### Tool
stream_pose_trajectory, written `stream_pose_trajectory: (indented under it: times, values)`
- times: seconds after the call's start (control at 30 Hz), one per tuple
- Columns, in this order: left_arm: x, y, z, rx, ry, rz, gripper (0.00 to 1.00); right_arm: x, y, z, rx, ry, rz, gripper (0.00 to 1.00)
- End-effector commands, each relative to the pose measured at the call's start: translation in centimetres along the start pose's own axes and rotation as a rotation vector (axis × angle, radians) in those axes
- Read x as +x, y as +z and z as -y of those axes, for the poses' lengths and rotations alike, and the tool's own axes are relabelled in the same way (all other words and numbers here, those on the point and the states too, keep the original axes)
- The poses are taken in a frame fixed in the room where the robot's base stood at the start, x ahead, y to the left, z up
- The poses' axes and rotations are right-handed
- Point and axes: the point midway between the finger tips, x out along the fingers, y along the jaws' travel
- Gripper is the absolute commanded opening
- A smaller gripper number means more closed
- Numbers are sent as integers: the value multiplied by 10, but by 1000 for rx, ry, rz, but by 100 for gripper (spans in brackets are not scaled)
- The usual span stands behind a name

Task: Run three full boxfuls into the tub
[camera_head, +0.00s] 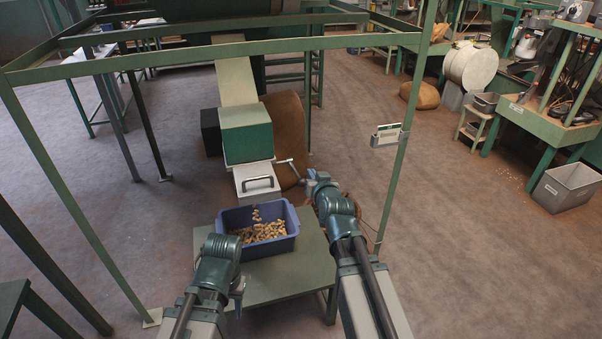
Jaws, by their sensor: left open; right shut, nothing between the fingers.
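The blue tub (228,218) stands on a green table under the hopper and holds a layer of brown nuts (262,231). Some nuts show against its back wall, below the chute; I cannot tell if they are falling. My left gripper (238,292) is open over the table, in front of the tub.
A green frame surrounds the hopper, with a post (402,165) at the right carrying a small card holder (387,134). A brown sack-like shape (288,125) is behind the lever. A grey bin (568,187) stands at far right. The floor between is clear.

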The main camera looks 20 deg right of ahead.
Motion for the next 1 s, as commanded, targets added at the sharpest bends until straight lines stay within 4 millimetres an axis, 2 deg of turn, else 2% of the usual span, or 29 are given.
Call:
stream_pose_trajectory:
  times: [0.17,0.37,0.57,0.8,0.87,1.0]
  values:
    - [3,0,0,0,0,0,45,5,2,0,-1,0,0,0]
    - [9,-1,-1,0,0,0,45,24,2,0,-3,0,0,0]
    - [19,-1,-2,0,0,0,45,60,3,-1,-4,0,0,0]
    - [32,-2,-3,1,0,0,45,110,3,0,-4,-1,0,0]
    - [46,-3,-4,1,0,0,45,97,21,-1,-4,-1,0,0]
    - [58,-4,-6,1,0,0,45,90,36,0,-3,-1,0,0]
